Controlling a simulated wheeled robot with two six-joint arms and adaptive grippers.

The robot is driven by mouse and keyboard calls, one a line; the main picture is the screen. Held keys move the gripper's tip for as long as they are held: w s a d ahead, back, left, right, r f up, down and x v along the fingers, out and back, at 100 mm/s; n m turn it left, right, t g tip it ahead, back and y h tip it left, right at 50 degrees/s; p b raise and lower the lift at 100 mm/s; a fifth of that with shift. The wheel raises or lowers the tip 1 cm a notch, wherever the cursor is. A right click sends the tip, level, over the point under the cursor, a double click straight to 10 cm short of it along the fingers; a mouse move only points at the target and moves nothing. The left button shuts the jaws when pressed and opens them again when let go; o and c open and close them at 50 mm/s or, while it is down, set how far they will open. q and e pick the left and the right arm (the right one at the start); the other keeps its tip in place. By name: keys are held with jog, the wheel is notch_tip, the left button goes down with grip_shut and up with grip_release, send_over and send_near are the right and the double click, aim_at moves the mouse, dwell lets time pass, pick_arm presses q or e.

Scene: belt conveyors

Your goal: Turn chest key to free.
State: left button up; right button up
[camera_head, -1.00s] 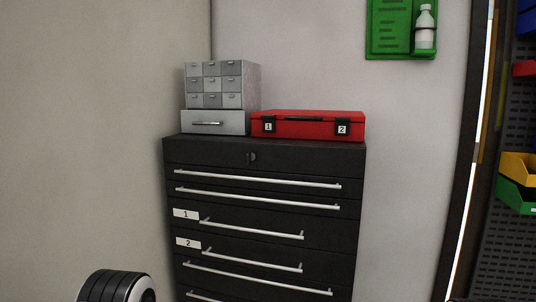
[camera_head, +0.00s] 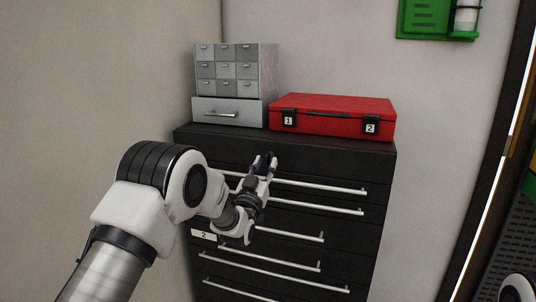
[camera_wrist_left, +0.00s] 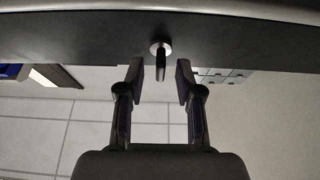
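The black chest (camera_head: 290,152) stands against the wall in the head view. Its key (camera_wrist_left: 161,66) sticks out of a round silver lock (camera_wrist_left: 160,47) in the left wrist view, with its flat dark bow edge-on to the camera. My left gripper (camera_head: 264,165) is in front of the chest's top panel and hides the key in the head view. In the left wrist view its two fingers (camera_wrist_left: 160,80) are open, one on each side of the key, with a gap on both sides. My right gripper is not in view.
A red case (camera_head: 335,112) and a grey small-drawer cabinet (camera_head: 270,75) stand on top of the chest. Long silver drawer handles (camera_head: 320,187) jut out just below my left gripper. A green wall holder (camera_head: 430,25) hangs above right.

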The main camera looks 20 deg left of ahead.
pick_arm(q)
jog(key=shift+x, duration=1.1)
jog(key=shift+s+r, duration=0.1)
jog(key=shift+s, duration=0.1)
grip_shut()
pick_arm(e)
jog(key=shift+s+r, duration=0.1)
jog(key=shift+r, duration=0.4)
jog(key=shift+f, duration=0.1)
